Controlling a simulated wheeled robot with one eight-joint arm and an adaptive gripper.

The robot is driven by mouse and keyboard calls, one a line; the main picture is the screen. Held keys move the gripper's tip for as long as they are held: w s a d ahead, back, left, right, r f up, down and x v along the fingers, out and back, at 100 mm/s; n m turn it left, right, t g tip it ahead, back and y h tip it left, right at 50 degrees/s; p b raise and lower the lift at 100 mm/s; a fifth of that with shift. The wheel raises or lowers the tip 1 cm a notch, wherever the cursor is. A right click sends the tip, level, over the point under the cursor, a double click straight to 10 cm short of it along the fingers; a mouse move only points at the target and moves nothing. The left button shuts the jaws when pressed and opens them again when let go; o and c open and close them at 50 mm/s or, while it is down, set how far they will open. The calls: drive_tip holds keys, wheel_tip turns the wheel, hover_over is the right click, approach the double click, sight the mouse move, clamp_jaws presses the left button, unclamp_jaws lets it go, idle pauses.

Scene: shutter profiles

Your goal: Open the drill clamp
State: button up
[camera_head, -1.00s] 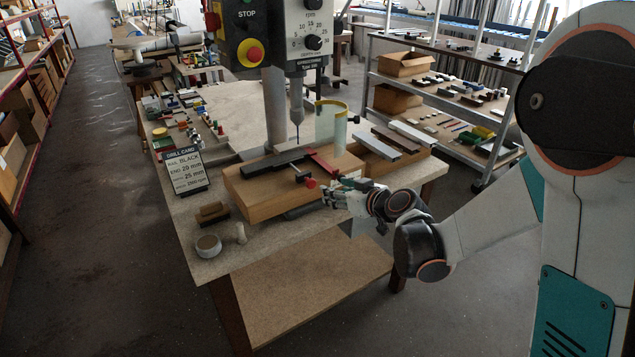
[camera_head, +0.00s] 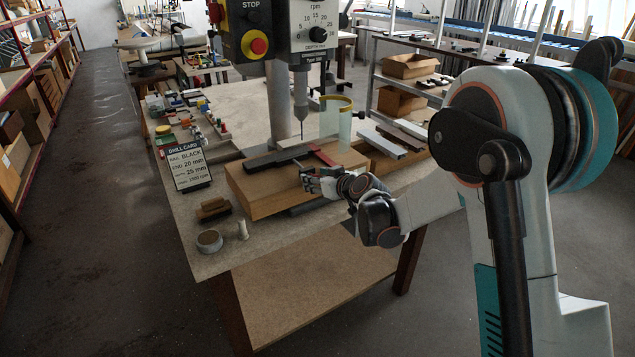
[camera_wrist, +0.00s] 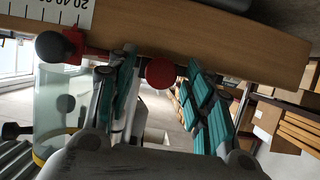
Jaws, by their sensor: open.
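The drill clamp (camera_head: 323,156) has a red bar beside a dark profile (camera_head: 274,159) on a wooden block (camera_head: 248,192) under the drill. My gripper (camera_head: 306,180) is at the block's front right edge and hides the clamp's red knob in the head view. In the wrist view, the red round knob (camera_wrist: 160,73) shows between the spread fingers of my gripper (camera_wrist: 162,66). The fingers are open, and I see no clear contact with the knob. A dark ball end and red clamp part (camera_wrist: 78,40) show left of the fingers.
The drill column and bit (camera_head: 301,110) stand above the block. A clear curved guard (camera_head: 338,120) stands behind it. A drill card (camera_head: 187,167), a brown brush-like block (camera_head: 213,209) and a tape roll (camera_head: 209,241) are on the table's left. Profiles lie at right.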

clamp_jaws()
drive_tip(key=s+d, duration=0.4)
drive_tip(key=s, duration=0.2)
drive_tip(key=shift+s+d+b, duration=0.15)
drive_tip(key=shift+s+b, duration=0.15)
drive_tip(key=shift+b, duration=0.05)
drive_tip(key=shift+f, duration=0.1)
unclamp_jaws()
drive_tip(key=shift+d, duration=0.1)
drive_tip(key=shift+s, duration=0.1)
drive_tip(key=v, duration=1.2)
